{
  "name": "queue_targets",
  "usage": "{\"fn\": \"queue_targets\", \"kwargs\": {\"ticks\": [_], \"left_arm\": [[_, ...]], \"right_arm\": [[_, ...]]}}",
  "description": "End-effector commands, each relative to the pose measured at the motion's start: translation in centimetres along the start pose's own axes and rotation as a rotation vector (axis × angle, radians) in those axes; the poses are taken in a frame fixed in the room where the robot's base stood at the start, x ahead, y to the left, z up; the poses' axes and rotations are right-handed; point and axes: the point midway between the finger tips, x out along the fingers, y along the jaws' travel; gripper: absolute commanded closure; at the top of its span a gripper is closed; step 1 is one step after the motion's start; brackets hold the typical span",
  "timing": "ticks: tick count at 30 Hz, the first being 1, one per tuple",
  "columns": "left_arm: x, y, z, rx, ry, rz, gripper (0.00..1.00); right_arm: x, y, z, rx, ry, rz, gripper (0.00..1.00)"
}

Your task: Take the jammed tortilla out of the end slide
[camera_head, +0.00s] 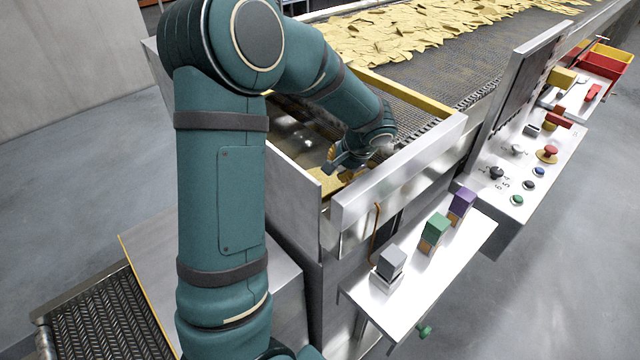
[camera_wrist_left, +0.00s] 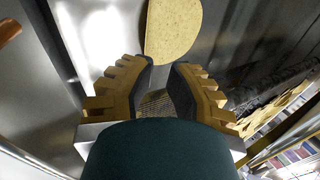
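The tortilla (camera_wrist_left: 172,30) shows in the left wrist view as a pale yellow, speckled piece with a rounded side, lying against the grey metal of the end slide (camera_wrist_left: 110,40). My left gripper (camera_wrist_left: 160,72) has its two ridged fingers apart, with the tortilla's lower edge just beyond and between the tips. I cannot tell whether they touch it. In the head view my left gripper (camera_head: 340,165) reaches down inside the metal-walled end of the machine, and my arm hides much of the slide. My right gripper is not in view.
Metal side walls (camera_head: 395,165) close in around the left gripper. A conveyor belt (camera_head: 440,62) carrying many chips runs behind. A control panel (camera_head: 530,165) with knobs and buttons stands at right. A small shelf (camera_head: 415,280) holds grey, green and purple blocks.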

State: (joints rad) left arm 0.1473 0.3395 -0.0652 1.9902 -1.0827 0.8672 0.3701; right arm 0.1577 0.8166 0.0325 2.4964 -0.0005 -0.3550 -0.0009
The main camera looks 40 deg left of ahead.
Motion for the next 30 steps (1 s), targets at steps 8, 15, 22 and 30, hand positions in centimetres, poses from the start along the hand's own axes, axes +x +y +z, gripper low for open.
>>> {"fn": "queue_targets", "kwargs": {"ticks": [8,15,22,30], "left_arm": [[4.4,2.2,0.1,0.001,-0.003,0.001,0.87],[5.9,2.0,0.1,-0.002,-0.002,0.0,0.87],[9.3,2.0,0.1,0.0,-0.002,0.001,0.87],[11.6,2.0,0.0,-0.001,0.001,-0.001,0.87]], "right_arm": [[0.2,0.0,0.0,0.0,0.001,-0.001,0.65],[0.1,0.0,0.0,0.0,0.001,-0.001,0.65],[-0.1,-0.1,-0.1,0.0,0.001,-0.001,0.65],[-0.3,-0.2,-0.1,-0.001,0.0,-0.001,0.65]]}}
